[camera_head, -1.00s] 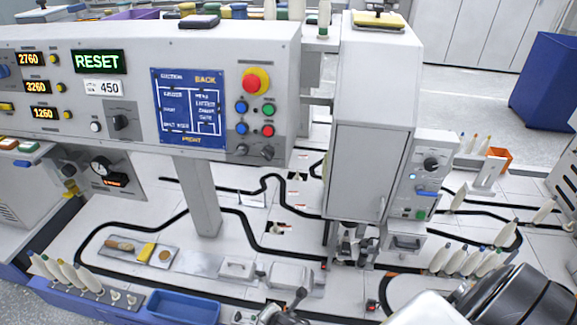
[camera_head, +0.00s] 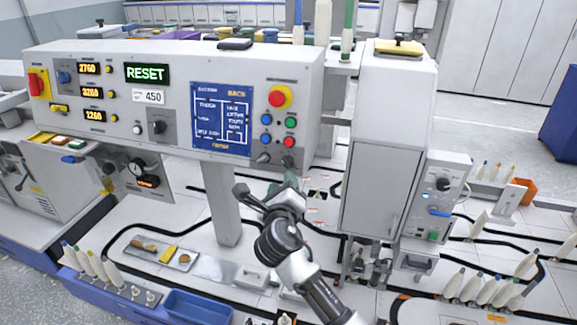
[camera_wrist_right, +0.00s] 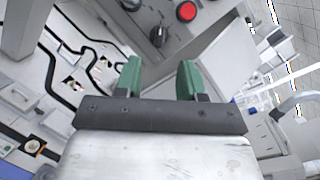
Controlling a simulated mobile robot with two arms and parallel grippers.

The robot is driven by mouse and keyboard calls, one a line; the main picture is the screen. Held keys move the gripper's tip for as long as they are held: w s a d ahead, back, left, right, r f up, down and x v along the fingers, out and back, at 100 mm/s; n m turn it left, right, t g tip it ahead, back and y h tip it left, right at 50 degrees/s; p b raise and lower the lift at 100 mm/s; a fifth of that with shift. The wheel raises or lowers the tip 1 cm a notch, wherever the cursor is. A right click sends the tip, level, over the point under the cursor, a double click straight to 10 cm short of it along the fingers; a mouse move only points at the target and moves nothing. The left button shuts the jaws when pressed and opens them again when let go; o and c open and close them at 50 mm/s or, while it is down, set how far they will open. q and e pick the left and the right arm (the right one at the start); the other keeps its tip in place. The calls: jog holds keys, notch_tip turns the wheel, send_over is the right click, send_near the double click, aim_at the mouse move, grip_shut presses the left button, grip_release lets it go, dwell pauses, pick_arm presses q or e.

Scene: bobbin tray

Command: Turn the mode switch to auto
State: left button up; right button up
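The control panel (camera_head: 178,75) hangs over the bench in the head view. Its lower right corner has two dark rotary knobs, a left one (camera_head: 264,157) and a right one (camera_head: 288,159), under the coloured buttons. Another black knob (camera_head: 158,127) sits on a plate further left. Labels are too small to tell which is the mode switch. My right gripper (camera_head: 287,186) is below the panel's lower right corner, apart from the knobs. In the right wrist view its green fingers (camera_wrist_right: 160,76) are spread and empty, with a black knob (camera_wrist_right: 158,36) beyond them. My left gripper is out of view.
A red mushroom button (camera_head: 280,96) is above the knobs. A grey machine column (camera_head: 385,150) stands right of the panel. The panel's support post (camera_head: 222,205) is left of my right gripper. White bobbins (camera_head: 485,288) stand at right, and a blue tray (camera_head: 197,305) is at front.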

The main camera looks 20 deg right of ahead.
aim_at(285, 165)
jog(key=x, duration=0.8)
jog(key=shift+w, duration=0.15)
grip_shut()
